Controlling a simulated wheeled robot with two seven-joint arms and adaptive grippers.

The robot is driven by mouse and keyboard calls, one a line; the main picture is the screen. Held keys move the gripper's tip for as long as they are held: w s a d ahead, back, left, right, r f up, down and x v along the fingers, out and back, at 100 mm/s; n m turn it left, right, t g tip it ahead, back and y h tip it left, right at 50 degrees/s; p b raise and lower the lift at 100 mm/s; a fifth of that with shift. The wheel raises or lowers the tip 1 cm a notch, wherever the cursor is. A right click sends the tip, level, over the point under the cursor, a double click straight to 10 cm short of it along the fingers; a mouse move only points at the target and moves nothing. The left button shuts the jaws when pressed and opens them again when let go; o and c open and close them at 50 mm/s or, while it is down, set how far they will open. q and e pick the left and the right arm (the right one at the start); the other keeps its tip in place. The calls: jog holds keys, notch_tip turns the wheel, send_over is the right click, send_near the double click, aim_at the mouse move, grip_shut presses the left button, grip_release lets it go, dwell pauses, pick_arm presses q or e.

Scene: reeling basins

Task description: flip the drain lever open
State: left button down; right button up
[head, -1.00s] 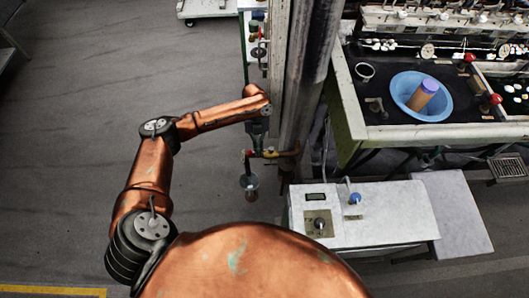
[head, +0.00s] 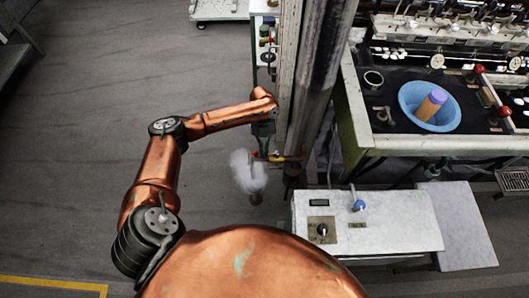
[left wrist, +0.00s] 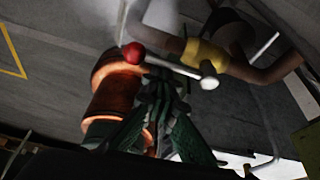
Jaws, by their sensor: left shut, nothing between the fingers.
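The drain lever shows in the left wrist view as a rod with a red ball knob (left wrist: 134,53). It runs beside a brass-yellow valve body (left wrist: 205,54) on a brown pipe (left wrist: 272,72). In the head view the valve (head: 279,158) sits low beside the upright post. My left gripper (left wrist: 168,82) is shut and empty, its fingertips close under the lever rod; I cannot tell if they touch. In the head view the left gripper (head: 263,138) points down just above the valve. A white steam cloud (head: 248,172) hangs below the valve and partly hides the outlet. My right gripper is out of view.
A thick upright post (head: 312,90) stands right beside my left gripper. A white control box (head: 395,235) with a blue-knobbed lever is at the lower right. A dark bench holds a blue basin (head: 408,92).

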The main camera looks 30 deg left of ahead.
pick_arm(q)
notch_tip(320, 180, up, 10)
jog(key=p, duration=0.4)
jog(key=shift+s, duration=0.2)
jog(key=shift+d, duration=0.1)
dwell(0.3)
